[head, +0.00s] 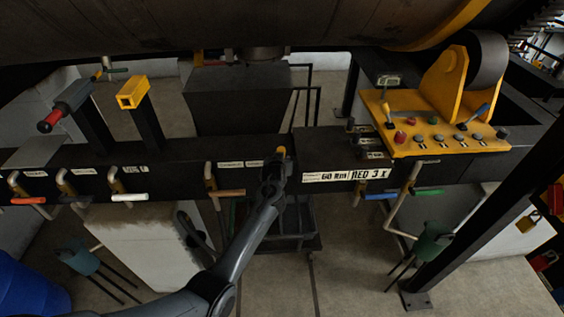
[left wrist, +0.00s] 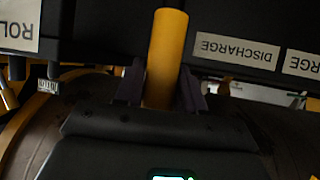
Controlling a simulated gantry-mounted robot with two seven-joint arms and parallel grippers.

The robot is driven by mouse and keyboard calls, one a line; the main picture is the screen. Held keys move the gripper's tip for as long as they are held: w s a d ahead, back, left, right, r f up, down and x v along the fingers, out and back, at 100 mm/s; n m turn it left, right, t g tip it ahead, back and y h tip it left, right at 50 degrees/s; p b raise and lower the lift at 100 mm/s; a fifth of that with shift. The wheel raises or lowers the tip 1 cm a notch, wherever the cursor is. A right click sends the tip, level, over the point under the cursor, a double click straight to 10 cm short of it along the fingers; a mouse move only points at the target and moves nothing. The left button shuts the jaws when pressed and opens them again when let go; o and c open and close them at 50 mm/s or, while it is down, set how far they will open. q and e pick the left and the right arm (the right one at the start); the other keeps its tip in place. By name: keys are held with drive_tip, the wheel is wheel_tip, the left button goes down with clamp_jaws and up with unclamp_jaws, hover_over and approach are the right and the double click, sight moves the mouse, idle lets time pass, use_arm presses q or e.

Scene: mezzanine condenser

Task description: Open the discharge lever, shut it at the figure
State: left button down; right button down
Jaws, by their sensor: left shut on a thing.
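My left gripper (head: 277,172) reaches the front of the dark beam. In the left wrist view, its dark fingers (left wrist: 160,88) are shut on a yellow cylindrical handle (left wrist: 166,45). Its yellow end (head: 281,151) shows above the gripper in the head view. A label reading DISCHARGE (left wrist: 237,50) appears upside down beside the handle in the left wrist view. How this handle joins the beam is hidden by the gripper. My right gripper is not in view.
A yellow control panel (head: 435,135) stands right. A dark hopper (head: 237,98) stands behind; a cart (head: 290,240) is below.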

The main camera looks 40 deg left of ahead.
use_arm(q)
drive_tip(key=c, duration=1)
unclamp_jaws()
drive_tip(key=shift+a+f, duration=0.1)
drive_tip(key=shift+f, duration=0.15)
drive_tip(key=shift+o, duration=1.1)
drive_tip(key=shift+w+a+r, duration=0.1)
drive_tip(key=shift+w+r, duration=0.05)
drive_tip(key=shift+r, duration=0.1)
drive_tip(key=v, duration=1)
drive_tip(key=shift+s+d, duration=0.25)
drive_tip(key=shift+s, duration=0.1)
drive_tip(key=shift+r, duration=0.1)
